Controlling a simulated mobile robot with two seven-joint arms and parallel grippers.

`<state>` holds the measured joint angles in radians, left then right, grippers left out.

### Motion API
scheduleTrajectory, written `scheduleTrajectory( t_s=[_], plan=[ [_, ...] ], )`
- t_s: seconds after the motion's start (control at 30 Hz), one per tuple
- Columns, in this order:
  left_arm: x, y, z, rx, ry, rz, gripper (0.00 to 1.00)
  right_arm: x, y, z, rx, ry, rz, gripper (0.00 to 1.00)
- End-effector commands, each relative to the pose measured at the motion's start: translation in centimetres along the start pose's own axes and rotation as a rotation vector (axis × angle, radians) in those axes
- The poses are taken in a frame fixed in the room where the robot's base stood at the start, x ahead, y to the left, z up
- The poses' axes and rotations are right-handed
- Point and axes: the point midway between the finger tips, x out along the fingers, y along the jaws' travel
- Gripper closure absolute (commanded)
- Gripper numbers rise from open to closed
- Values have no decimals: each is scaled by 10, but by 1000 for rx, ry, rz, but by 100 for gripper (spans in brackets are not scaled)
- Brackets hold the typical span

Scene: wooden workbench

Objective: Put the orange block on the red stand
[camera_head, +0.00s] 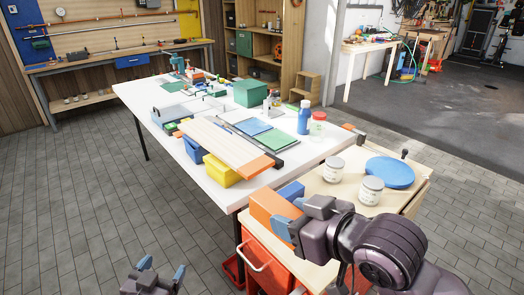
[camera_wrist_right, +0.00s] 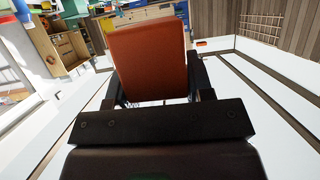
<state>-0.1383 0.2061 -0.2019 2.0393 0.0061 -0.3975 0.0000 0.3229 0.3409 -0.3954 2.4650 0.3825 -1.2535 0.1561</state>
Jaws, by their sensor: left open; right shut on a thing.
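The orange block (camera_head: 268,207) is held between the fingers of my right gripper (camera_head: 290,215), at the near left corner of the wooden-topped cabinet. In the right wrist view the orange block (camera_wrist_right: 148,60) fills the space between the dark fingers. I cannot tell whether its underside touches anything. No separate red stand is clearly identifiable; a red drawer cabinet (camera_head: 262,273) with a pale handle stands below the block. My left gripper (camera_head: 162,268) is open and empty, low over the tiled floor, away from the bench.
A blue block (camera_head: 292,190) is just behind the orange one. Two white jars (camera_head: 333,169) and a blue disc (camera_head: 390,172) stand on the wooden top. The white table (camera_head: 160,115) behind holds planks (camera_head: 222,143), a yellow bin (camera_head: 220,171), and a blue bottle (camera_head: 305,115).

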Motion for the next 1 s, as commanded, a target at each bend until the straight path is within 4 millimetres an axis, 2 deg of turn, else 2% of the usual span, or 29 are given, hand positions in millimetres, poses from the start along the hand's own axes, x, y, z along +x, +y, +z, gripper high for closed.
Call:
scheduleTrajectory(
  t_s=[0.03, 0.2, 0.5, 0.8, 1.0],
  plan=[
    [12, 4, -20, 10, 39, 18, 22, 0, 0, 0, 0, 1, 0, 80],
    [44, 18, -74, 29, 137, 81, 22, 0, 0, 0, 0, 1, 0, 80],
    [84, 51, -165, 60, 255, 212, 22, 0, 0, 0, 0, 1, 0, 80],
    [109, 91, -249, 131, 313, 356, 22, 0, 0, 0, 0, 1, 0, 80],
    [117, 119, -297, 208, 318, 456, 22, 0, 0, 0, 0, 2, 0, 80]
  ],
)
